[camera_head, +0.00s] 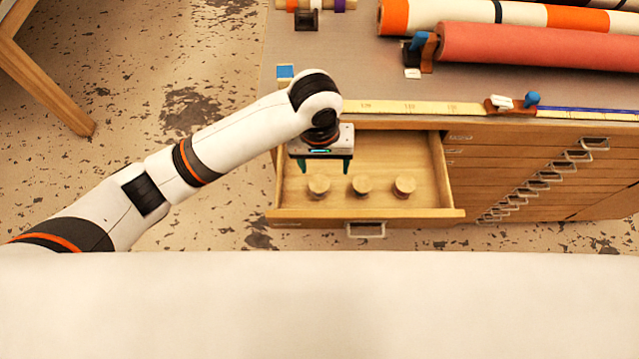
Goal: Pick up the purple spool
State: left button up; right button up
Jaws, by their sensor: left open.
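My left gripper (325,167) points down over the open drawer (425,170), with its two dark green fingers apart and nothing between them. Three small round spools with tan tops stand in a row in the drawer: a left one (319,184), a middle one (362,184) and a right one (404,185). The left spool shows just below my fingertips in the picture. None of the three looks clearly purple. My right gripper is not in view.
The drawer front has a metal handle (366,230). Closed drawers (540,165) line the cabinet to the right. On the worktop (335,75) lie a red roll (530,46), a yellow measuring strip (425,108) and blue-handled tools. A wooden leg (45,75) stands at upper left.

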pick_arm(q)
jog(key=p, duration=0.1)
send_over(320, 183)
jog(key=shift+n+y, duration=0.3)
jog(key=shift+y, duration=0.1)
notch_tip(320, 183, down, 6)
jog(key=shift+a+f, duration=0.1)
jog(key=shift+f, duration=0.05)
notch_tip(320, 183, down, 4)
jog(key=shift+s+f+p, duration=0.1)
jog(key=shift+f+p, duration=0.1)
jog(key=shift+p, duration=0.4)
jog(key=shift+f, duration=0.45)
jog(key=c, duration=1.1)
